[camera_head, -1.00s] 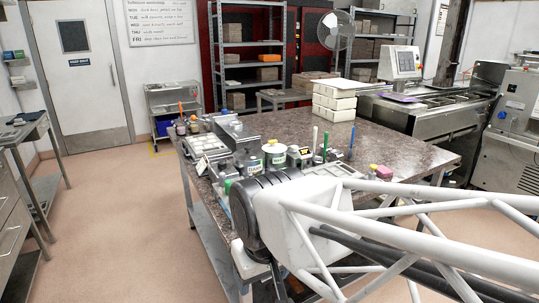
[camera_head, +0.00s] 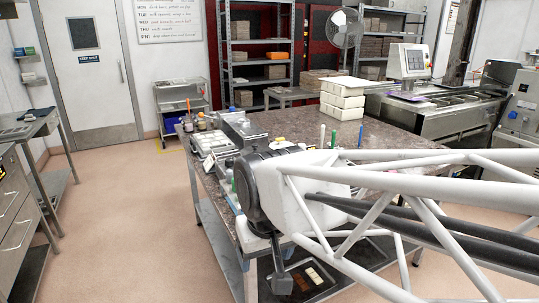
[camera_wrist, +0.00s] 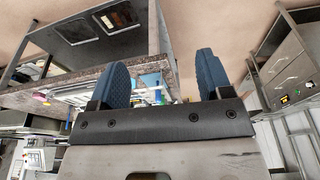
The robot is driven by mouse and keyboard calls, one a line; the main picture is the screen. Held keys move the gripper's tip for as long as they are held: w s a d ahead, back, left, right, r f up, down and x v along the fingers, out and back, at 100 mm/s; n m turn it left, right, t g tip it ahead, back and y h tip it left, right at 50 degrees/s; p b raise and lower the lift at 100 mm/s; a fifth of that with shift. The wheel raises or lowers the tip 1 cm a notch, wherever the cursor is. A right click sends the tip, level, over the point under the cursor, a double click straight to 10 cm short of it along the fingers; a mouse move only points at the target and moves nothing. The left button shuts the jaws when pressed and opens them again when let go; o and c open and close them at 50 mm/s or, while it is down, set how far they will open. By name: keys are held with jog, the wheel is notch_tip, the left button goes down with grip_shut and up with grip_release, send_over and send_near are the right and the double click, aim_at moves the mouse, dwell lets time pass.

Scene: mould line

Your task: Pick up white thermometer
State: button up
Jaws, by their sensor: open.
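My gripper (camera_wrist: 162,75) is open and empty in the wrist view, its two blue fingers wide apart near the table's edge. In the head view my arm covers much of the near part of the table (camera_head: 290,125). I cannot pick out the white thermometer with certainty. The pale one is too small to identify. A blurred light-blue item (camera_wrist: 151,80) shows between the fingers in the wrist view.
A stack of white boxes (camera_head: 342,98) stands at the table's back right. Grey equipment (camera_head: 236,128) crowds its left side. A lower shelf (camera_head: 350,262) holds flat items under the table. Open floor lies left, with a side bench (camera_head: 22,131) beyond.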

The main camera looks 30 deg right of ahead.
jog(key=w+d+r+m, duration=0.3)
jog(key=w+d, duration=0.3)
jog(key=w, duration=0.6)
jog(key=w+d+r+m+g, duration=0.1)
jog(key=w+d+r+m, duration=0.15)
jog(key=w+d, duration=0.7)
jog(key=w+d+r+m, duration=0.3)
jog(key=w+d, duration=0.1)
jog(key=w, duration=1.1)
jog(key=w+d+f+m, duration=0.3)
jog(key=w+d+f, duration=0.2)
jog(key=d, duration=0.6)
jog(key=w+d+f+m+g, duration=0.1)
jog(key=w+d+f, duration=0.4)
jog(key=w+d, duration=0.5)
jog(key=w+d+f+m, duration=0.4)
jog(key=w+d, duration=0.3)
jog(key=d, duration=0.5)
jog(key=shift+w+f+m+g, duration=0.15)
jog(key=shift+f+m, duration=0.05)
jog(key=shift+f, duration=0.25)
jog(key=shift+w+f+m+g, duration=0.15)
jog(key=shift+f, duration=0.3)
jog(key=shift+d+f, duration=0.1)
jog(key=shift+f, duration=1.25)
